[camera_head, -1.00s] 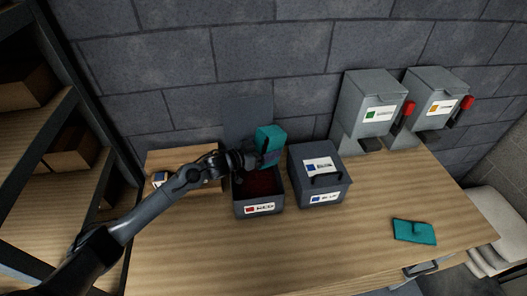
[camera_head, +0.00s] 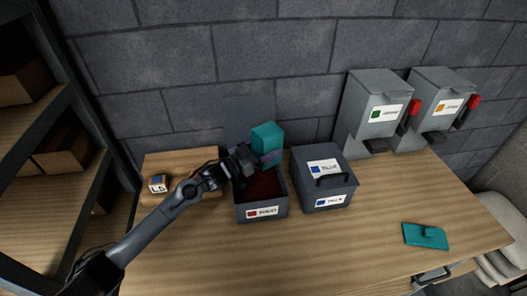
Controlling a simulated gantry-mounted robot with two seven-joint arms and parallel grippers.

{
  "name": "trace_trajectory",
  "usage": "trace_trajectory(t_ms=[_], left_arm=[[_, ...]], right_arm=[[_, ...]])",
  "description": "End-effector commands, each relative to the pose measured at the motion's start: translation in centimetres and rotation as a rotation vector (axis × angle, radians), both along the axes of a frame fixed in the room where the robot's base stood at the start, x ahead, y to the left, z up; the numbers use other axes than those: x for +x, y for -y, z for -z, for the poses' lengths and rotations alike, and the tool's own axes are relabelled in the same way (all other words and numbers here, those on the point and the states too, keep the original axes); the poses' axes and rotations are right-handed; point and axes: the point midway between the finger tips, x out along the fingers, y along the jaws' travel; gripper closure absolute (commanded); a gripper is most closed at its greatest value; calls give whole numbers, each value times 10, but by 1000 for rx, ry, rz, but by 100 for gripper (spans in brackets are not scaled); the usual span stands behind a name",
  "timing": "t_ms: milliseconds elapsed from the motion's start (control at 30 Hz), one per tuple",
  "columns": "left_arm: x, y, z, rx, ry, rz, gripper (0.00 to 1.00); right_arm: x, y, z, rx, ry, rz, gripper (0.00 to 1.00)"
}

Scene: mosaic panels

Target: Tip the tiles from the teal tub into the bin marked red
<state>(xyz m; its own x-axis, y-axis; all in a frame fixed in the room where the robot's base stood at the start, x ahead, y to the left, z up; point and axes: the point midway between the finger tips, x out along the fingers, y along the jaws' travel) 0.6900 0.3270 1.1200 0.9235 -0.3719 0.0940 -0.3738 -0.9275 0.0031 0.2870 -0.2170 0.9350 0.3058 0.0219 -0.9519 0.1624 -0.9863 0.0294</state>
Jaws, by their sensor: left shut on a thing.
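The teal tub (camera_head: 266,137) is held tilted above the rear of the open grey bin marked red (camera_head: 262,212). My left gripper (camera_head: 250,160) is shut on the tub from its left side. The tub's opening and any tiles inside it are hidden from this view. The red bin's lid is raised behind it, and its inside looks dark red; I cannot make out single tiles. A flat teal lid (camera_head: 425,236) with a small knob lies on the table at the right. My right gripper is not in view.
A closed grey bin marked blue (camera_head: 323,180) stands just right of the red bin. Two grey dispensers with red levers, one with a green mark (camera_head: 376,110) and one with an orange mark (camera_head: 440,105), stand at the back right. The wooden table's front (camera_head: 300,255) is clear.

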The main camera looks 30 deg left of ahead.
Motion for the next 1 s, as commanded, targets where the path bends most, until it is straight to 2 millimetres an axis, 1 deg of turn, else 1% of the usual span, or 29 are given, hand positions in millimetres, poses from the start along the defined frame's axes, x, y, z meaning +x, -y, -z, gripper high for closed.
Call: trace_trajectory(t_ms=[33,100,700,1000], left_arm=[[0,1,1,-6,14,1,82],[0,1,1,-12,30,2,82],[-1,6,-2,-65,160,12,82],[-1,7,-5,-89,216,14,82]], right_arm=[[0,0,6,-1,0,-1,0],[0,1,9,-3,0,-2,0],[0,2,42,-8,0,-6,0],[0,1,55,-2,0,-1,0]])
